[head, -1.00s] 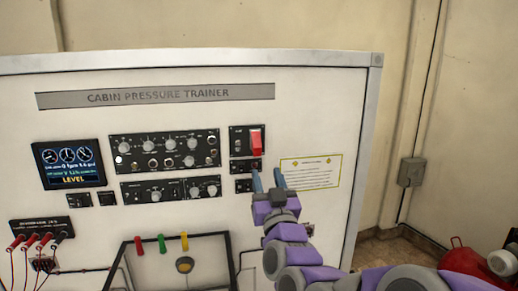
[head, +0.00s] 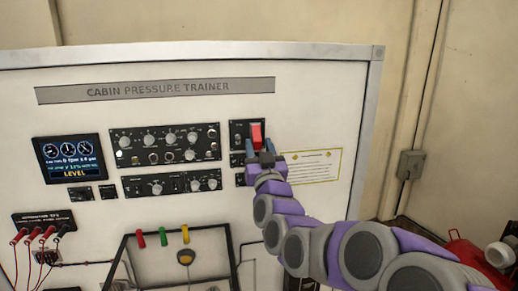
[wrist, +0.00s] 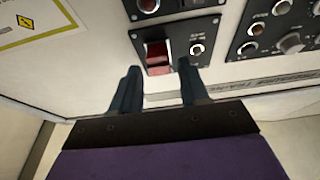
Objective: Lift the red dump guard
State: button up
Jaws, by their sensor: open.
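The red dump guard (head: 257,134) is on a small black switch plate at the upper right of the trainer panel. It also shows in the wrist view (wrist: 157,58), near the top middle. My gripper (head: 263,147) is open, with its two blue-grey fingers apart. In the head view the fingertips are at the guard's lower part, one on each side. In the wrist view my gripper (wrist: 158,78) has the guard between and just beyond the fingertips. I cannot tell whether a finger touches it.
Black knob panels (head: 166,145) lie left of the switch plate. A yellow-edged placard (head: 313,166) is close on the right. Below is a black frame with red, green and yellow handles (head: 163,239). A grey wall box (head: 410,165) and a red object (head: 463,255) are farther right.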

grip_shut()
dwell(0.7)
